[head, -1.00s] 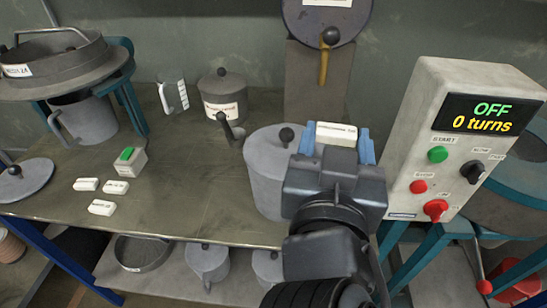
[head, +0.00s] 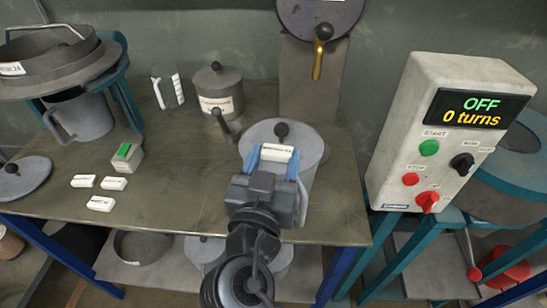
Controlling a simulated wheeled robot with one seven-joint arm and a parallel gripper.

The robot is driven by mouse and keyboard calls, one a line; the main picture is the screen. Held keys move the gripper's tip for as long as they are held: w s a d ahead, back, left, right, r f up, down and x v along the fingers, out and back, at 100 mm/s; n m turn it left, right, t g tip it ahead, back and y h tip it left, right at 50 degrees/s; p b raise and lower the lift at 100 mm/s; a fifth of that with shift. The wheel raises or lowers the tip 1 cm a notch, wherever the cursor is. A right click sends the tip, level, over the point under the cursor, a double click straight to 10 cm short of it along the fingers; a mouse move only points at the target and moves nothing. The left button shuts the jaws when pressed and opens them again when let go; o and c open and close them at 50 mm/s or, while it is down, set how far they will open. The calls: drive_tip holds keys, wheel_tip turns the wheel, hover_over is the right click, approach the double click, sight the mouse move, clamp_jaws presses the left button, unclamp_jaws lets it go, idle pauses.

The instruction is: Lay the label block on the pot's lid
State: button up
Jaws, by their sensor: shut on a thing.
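My gripper (head: 273,164) is shut on a white label block (head: 277,153) with dark print on its face. It holds the block between its blue fingertips, over the front part of the grey pot's lid (head: 302,142) in the picture. The lid has a dark round knob (head: 282,130), just behind the block. I cannot tell whether the block touches the lid. The pot (head: 307,176) stands on the table, and my gripper and wrist hide much of its body.
Several loose white blocks (head: 101,204) lie at the left, near a box with a green top (head: 126,158). A labelled lidded pot (head: 218,92) stands behind. A control box (head: 440,130) reading OFF, 0 turns, stands at the right. The middle of the table is clear.

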drive_tip(key=shift+f, duration=0.1)
drive_tip(key=o, duration=1)
drive_tip(key=shift+r, duration=0.2)
drive_tip(key=shift+s+a+f, duration=0.1)
drive_tip(key=shift+s+f, duration=0.05)
drive_tip(key=shift+s, duration=0.2)
drive_tip(key=s+b, duration=0.1)
drive_tip(key=s, duration=0.2)
drive_tip(key=s+a+b, duration=0.1)
drive_tip(key=s, duration=0.7)
drive_tip(key=shift+a+b, duration=0.4)
